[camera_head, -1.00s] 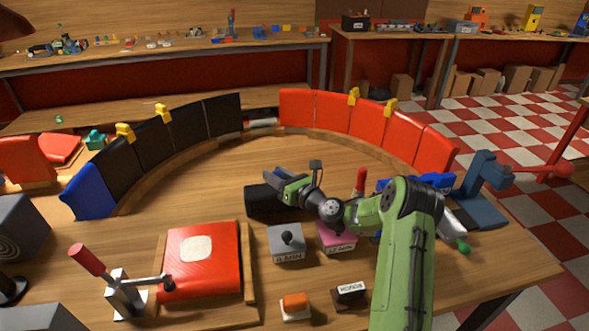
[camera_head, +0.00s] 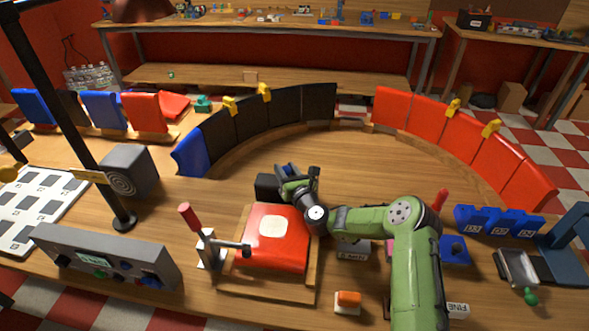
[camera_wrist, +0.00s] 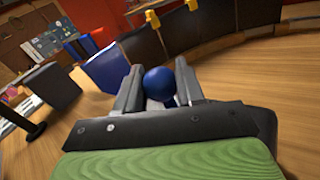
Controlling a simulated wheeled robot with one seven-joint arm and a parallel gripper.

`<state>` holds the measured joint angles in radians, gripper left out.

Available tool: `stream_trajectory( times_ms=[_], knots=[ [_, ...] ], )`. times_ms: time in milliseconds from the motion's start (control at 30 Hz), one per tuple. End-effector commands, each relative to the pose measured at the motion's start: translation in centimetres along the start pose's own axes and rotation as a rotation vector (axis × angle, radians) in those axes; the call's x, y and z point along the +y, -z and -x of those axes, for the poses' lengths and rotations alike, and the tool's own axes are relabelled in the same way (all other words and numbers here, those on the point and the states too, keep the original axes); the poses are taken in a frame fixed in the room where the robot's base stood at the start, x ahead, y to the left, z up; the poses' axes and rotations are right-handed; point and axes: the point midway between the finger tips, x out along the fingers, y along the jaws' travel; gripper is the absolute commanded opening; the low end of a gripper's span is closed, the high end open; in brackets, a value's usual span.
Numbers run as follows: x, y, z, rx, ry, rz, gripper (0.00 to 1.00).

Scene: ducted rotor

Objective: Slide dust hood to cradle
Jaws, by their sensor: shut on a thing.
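A black box (camera_head: 268,187), which looks like the dust hood, stands on the table just behind the red pad. My gripper (camera_head: 287,170) is at the box, partly covering its right side. In the wrist view, my gripper (camera_wrist: 158,88) is shut on a round blue knob (camera_wrist: 160,82) between its two dark fingers. The knob's join to the box is hidden. I cannot tell which thing is the cradle.
The red pad (camera_head: 285,252) lies in a wooden frame, with a red-handled lever clamp (camera_head: 207,248) at its left. Curved rows of black panels (camera_head: 270,117) and red panels (camera_head: 450,130) ring the table's back. The wood inside them is clear. A grey speaker-like box (camera_head: 128,172) stands left.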

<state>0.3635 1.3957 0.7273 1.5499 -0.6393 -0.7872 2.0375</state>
Motion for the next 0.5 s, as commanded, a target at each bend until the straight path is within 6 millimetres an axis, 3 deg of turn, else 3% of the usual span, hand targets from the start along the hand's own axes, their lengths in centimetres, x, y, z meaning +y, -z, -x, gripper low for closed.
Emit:
stream_trajectory(
  times_ms=[300,333,500],
  knots=[
    [0.47,-0.57,-0.22,-0.013,-0.008,-0.006,0.00],
    [0.49,-0.59,-0.23,-0.014,-0.008,-0.006,0.39],
    [0.41,-0.47,-0.19,-0.011,-0.007,-0.005,0.60]
  ],
)
